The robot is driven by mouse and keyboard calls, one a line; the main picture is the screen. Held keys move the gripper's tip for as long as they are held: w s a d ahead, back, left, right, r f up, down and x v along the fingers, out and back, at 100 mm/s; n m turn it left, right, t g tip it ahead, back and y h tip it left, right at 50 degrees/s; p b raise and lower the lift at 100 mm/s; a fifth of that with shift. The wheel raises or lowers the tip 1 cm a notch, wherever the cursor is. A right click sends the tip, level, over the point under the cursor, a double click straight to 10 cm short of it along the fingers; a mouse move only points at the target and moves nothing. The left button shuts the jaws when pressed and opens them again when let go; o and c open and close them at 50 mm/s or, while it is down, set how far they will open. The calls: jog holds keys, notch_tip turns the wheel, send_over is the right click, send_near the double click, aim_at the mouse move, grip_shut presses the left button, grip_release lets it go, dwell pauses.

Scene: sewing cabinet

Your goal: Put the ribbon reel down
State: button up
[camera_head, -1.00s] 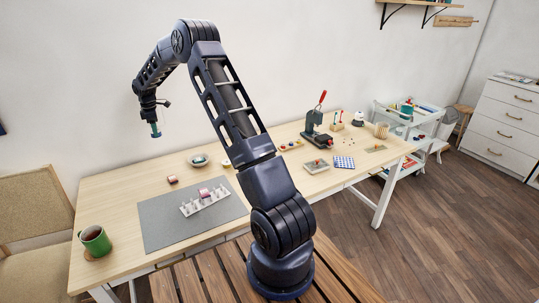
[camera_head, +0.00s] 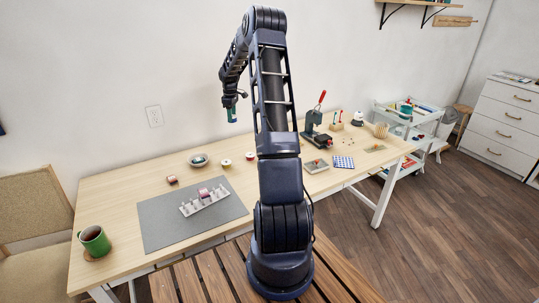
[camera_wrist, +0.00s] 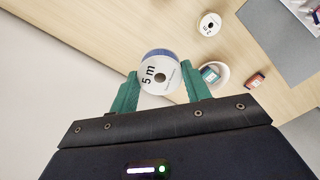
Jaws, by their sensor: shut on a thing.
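My gripper (camera_head: 232,116) is high above the back of the table in the head view, pointing down. In the wrist view my gripper (camera_wrist: 161,84) has its green fingers shut on a ribbon reel (camera_wrist: 152,75). The reel has a white face marked "5 m", a dark centre hole and a blue rim. It is held clear of the table. In the head view the held reel is too small to make out clearly.
A light wooden table (camera_head: 115,192) carries a grey mat (camera_head: 158,228) with a white peg rack (camera_head: 207,204), a bowl (camera_head: 198,160) and a green mug (camera_head: 95,240). Another white-faced reel (camera_wrist: 209,25) lies on the table. A press (camera_head: 313,128) stands further right.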

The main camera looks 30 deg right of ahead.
jog(key=s+d+m, duration=0.2)
jog(key=s+d, duration=0.3)
jog(key=d, duration=0.3)
jog(key=s+d+m, duration=0.2)
jog(key=s+d, duration=0.2)
jog(key=d, duration=0.5)
notch_tip(320, 180, down, 20)
jog(key=shift+s, duration=0.1)
jog(key=shift+f, duration=0.1)
jog(key=o, duration=0.9)
jog(key=shift+o, duration=0.2)
